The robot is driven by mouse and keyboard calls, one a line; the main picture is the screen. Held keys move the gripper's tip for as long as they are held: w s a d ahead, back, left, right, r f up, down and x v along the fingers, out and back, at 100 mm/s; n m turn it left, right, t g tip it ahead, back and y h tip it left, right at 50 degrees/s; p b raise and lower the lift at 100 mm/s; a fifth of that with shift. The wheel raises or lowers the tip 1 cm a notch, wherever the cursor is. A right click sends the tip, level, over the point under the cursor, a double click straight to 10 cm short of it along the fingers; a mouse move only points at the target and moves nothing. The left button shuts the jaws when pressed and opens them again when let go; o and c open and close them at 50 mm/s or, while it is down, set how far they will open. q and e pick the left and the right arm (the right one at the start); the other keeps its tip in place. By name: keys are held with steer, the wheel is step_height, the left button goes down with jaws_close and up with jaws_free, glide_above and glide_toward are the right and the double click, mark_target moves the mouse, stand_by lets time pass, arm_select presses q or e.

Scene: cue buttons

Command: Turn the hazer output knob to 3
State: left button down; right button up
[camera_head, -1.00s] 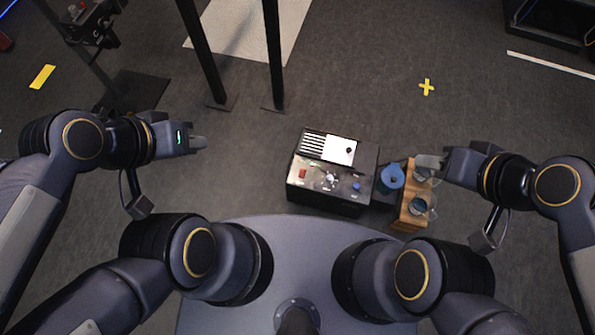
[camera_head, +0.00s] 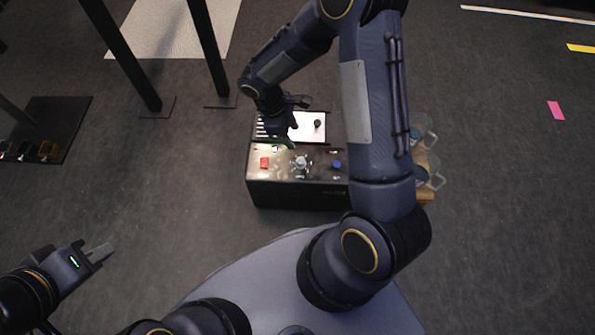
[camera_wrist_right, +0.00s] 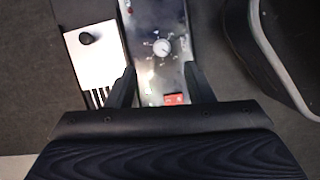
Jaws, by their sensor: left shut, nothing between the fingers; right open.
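The hazer (camera_head: 300,195) is a dark box with a metallic control panel, standing in the middle of the head view. Its grey-white output knob (camera_head: 301,162) sits mid-panel, and also shows in the right wrist view (camera_wrist_right: 161,47) with small marks around it. I cannot read which number it points to. My right gripper (camera_head: 283,140) reaches over the panel's upper left edge. In the wrist view its fingers (camera_wrist_right: 158,85) are apart and empty, with the knob ahead, between and beyond the tips. My left gripper (camera_head: 100,253) is shut and empty at the lower left, far from the hazer.
A white plate with a black knob (camera_head: 317,123) lies behind. Glass mugs (camera_head: 428,174) stand at the right, partly behind my right arm. Black posts (camera_head: 207,45) rise behind.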

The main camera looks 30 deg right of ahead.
steer(key=n+b, duration=0.1)
steer(key=b, duration=0.1)
glide_toward(300, 160)
steer(key=f, duration=0.2)
steer(key=shift+h, duration=0.3)
steer(key=b+x, duration=0.2)
steer(key=x, duration=0.4)
steer(key=shift+s+d+f+b, duration=0.1)
steer(key=shift+s+f+b, duration=0.1)
steer(key=shift+f+b, duration=0.1)
arm_select(q)
step_height(300, 160, down, 6)
arm_select(e)
steer(key=shift+r, duration=0.1)
steer(key=c, duration=1)
